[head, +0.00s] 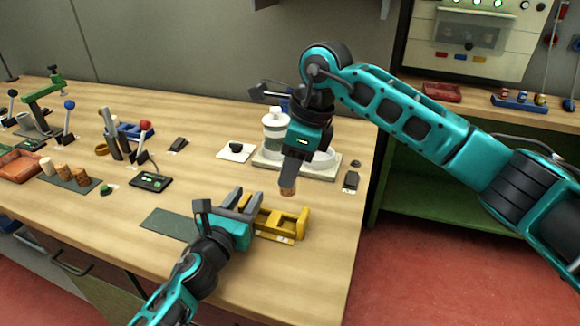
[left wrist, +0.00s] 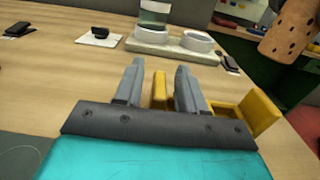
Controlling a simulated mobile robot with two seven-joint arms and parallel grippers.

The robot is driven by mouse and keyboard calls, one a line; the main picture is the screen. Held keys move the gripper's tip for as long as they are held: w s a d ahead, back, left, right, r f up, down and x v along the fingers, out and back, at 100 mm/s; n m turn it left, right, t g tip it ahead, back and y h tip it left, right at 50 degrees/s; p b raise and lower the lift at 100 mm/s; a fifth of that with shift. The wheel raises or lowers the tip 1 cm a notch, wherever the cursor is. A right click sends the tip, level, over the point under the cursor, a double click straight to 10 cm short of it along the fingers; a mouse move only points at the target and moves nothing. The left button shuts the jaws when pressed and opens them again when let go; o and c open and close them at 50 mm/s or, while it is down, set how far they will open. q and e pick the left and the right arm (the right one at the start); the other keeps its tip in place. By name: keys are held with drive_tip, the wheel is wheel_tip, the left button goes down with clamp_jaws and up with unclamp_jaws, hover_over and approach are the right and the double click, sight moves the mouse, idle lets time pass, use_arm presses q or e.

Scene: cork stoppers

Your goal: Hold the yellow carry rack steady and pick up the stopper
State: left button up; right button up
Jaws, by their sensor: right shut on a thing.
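The yellow carry rack (head: 291,227) sits on the wooden bench near its right front edge; it also shows in the left wrist view (left wrist: 262,112). My left gripper (head: 240,196) is at the rack's left end. In the left wrist view its two grey fingers (left wrist: 158,82) stand open on either side of a yellow upright part, with gaps visible on both sides. My right gripper (head: 292,172) points down and is shut on a speckled cork stopper (head: 288,188), held above the rack. The stopper also shows at the upper right of the left wrist view (left wrist: 291,30).
A pale tray (head: 262,163) with a white-capped jar (head: 275,130) stands behind the rack. A dark mat (head: 170,224) lies left of my left gripper. The bench's right edge is close by.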

use_arm(q)
drive_tip(key=shift+o, duration=0.7)
